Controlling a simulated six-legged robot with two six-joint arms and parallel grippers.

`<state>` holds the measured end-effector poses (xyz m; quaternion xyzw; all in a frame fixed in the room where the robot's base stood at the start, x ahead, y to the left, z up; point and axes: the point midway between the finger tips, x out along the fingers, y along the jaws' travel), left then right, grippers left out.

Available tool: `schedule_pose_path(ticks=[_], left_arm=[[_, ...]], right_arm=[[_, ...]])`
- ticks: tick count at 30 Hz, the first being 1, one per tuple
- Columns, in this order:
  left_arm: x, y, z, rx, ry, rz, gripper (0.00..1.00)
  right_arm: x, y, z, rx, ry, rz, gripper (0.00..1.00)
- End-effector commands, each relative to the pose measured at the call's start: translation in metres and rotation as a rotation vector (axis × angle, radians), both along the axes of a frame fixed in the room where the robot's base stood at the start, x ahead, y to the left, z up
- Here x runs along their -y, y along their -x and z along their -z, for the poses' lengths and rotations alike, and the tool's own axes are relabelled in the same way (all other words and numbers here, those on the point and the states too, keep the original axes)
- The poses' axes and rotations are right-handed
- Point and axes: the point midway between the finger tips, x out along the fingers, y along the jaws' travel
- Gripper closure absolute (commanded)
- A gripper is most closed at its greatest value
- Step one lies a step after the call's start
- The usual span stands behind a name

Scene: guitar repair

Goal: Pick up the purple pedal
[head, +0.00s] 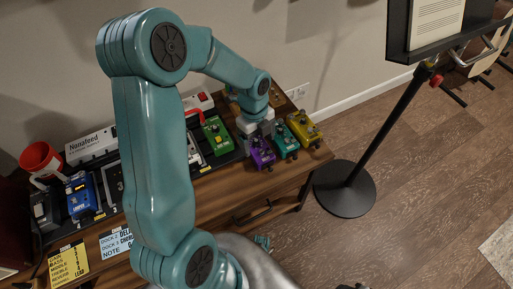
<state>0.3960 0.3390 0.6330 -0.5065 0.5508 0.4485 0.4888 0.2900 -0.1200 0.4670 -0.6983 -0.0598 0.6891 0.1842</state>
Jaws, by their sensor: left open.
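The purple pedal (261,156) stands on the wooden cabinet top, to the right of the dark pedal board. My left gripper (259,139) is open and sits right above and behind the purple pedal, with its jaws close to the pedal's top. Part of the pedal's upper side is hidden by the gripper. I cannot tell whether the fingers touch it. My right gripper is not in view.
A teal pedal (286,146) and a yellow pedal (303,129) stand close to its right. A green pedal (217,136) and a blue pedal (81,196) stand left. A red cup (38,158) is far left. A music stand (349,184) stands on the floor at right.

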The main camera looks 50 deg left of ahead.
Motion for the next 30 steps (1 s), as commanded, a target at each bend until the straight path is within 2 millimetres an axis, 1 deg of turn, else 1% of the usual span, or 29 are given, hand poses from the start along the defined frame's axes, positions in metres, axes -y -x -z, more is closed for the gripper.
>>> schedule_pose_path(ticks=[1,5,8,13,14,15,17,18,19,20,30], left_arm=[[0.003,0.0,0.014,-0.003,0.001,0.002,0.15],[0.004,-0.001,0.029,-0.001,0.001,0.0,0.15],[0.005,-0.001,0.032,-0.001,0.001,0.001,0.15],[0.005,-0.001,0.031,0.0,0.0,0.001,0.15],[0.005,-0.001,0.031,0.0,0.0,0.001,0.18],[0.005,-0.001,0.031,0.0,0.0,0.001,0.31],[0.005,-0.001,0.031,0.0,0.0,0.001,0.5],[0.005,-0.001,0.031,0.0,0.001,0.001,0.64],[0.005,-0.001,0.031,0.0,0.001,0.001,0.73],[0.005,-0.001,0.031,0.0,0.001,0.0,0.79],[0.005,-0.001,0.03,0.001,0.0,0.001,0.78]], right_arm=[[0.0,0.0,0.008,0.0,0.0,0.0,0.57],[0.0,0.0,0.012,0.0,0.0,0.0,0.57],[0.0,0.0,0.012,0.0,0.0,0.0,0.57],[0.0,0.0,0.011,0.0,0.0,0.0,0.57],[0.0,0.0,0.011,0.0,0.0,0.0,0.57],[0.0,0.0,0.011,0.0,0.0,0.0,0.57],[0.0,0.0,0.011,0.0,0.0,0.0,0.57],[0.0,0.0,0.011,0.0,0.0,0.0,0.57],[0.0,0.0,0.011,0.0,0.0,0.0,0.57],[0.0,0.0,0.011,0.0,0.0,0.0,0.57],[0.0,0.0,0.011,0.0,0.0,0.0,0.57]])
